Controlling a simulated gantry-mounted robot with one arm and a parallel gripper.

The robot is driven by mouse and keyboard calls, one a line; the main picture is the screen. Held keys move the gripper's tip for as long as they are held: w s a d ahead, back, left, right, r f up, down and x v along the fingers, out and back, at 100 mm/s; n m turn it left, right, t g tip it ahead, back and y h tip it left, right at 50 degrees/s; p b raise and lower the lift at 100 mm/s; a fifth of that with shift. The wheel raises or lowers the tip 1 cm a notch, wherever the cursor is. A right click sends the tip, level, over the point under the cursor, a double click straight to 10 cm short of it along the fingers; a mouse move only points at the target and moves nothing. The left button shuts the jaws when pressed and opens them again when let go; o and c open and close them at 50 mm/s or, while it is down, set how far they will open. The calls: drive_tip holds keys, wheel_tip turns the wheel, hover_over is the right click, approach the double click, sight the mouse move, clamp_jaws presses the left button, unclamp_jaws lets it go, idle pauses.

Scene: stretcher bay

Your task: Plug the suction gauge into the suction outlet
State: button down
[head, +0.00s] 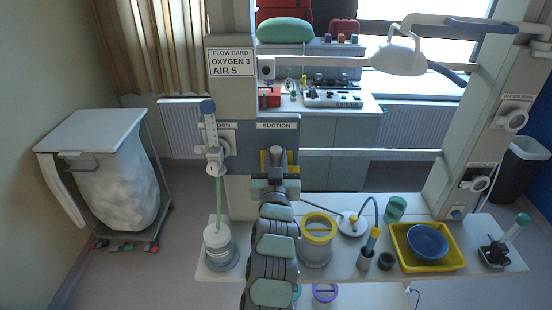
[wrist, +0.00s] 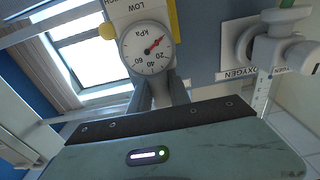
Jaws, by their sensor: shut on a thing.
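The suction gauge has a white round dial marked kPa with a red needle and a yellow body; it fills the upper middle of the wrist view (wrist: 146,50). In the head view its yellow part (head: 265,160) shows just below the SUCTION label (head: 277,126). My gripper (wrist: 168,92) is shut on the gauge, in front of the blue-grey panel (head: 285,138). The suction outlet is hidden behind the gauge and my arm. I cannot tell whether the gauge touches the outlet.
Left of the gauge, a flowmeter (head: 209,130) is fitted at the oxygen outlet; it shows at right in the wrist view (wrist: 280,35). A laundry trolley (head: 92,130) stands left.

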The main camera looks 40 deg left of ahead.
drive_tip(key=c, duration=0.7)
unclamp_jaws()
drive_tip(key=shift+w, duration=0.1)
drive_tip(key=shift+o, duration=0.2)
drive_tip(key=shift+r+b+v, duration=0.15)
drive_tip(key=shift+v, duration=1.1)
drive_tip(key=shift+r+b+v, duration=0.15)
drive_tip(key=shift+r+v, duration=0.05)
drive_tip(key=shift+v, duration=1.05)
drive_tip(key=shift+r+b+v, duration=0.15)
drive_tip(key=shift+v, duration=1.1)
